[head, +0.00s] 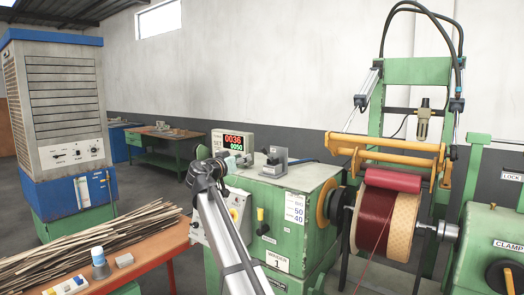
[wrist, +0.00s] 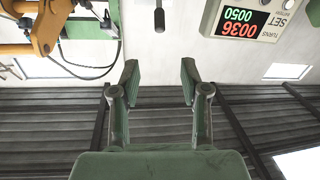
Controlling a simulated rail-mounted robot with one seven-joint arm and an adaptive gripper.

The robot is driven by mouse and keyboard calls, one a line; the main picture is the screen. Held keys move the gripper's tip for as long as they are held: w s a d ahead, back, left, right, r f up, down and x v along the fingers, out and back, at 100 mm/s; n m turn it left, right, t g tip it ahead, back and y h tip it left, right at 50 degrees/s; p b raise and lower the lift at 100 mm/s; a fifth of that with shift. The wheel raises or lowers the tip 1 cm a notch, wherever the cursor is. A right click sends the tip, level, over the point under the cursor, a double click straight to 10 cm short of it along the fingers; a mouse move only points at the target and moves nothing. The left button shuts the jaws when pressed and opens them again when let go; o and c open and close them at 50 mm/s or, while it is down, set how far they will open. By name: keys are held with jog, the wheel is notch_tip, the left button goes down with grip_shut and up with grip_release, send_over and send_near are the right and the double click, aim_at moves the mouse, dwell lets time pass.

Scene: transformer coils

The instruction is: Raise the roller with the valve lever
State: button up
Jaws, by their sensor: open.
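The valve lever (head: 272,156) stands on a small grey block on top of the green winder housing in the head view. Its dark knob (wrist: 159,18) shows at the top middle of the wrist view, beyond the fingertips and in line with the gap between them. My gripper (wrist: 159,72) is open and empty, apart from the lever. In the head view it shows small, left of the lever and below the counter display. The red roller (head: 392,180) lies across the top of the dark red coil (head: 376,218), seemingly against it, under the yellow frame.
The counter display (head: 233,141) reads 0036 over 0050 and stands behind my gripper, close to the lever. A yellow frame (head: 390,145) with cylinders rises at the right. A bench (head: 150,255) with sticks and small containers is at the left. Open air surrounds the lever knob.

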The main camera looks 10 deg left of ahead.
aim_at(262, 150)
jog(key=p+x, duration=0.4)
jog(key=x, duration=1.2)
jog(key=shift+p+x, duration=0.35)
jog(key=shift+x, duration=0.4)
jog(key=shift+d+f, duration=0.1)
jog(key=shift+d, duration=0.05)
jog(key=shift+s, duration=0.1)
grip_shut()
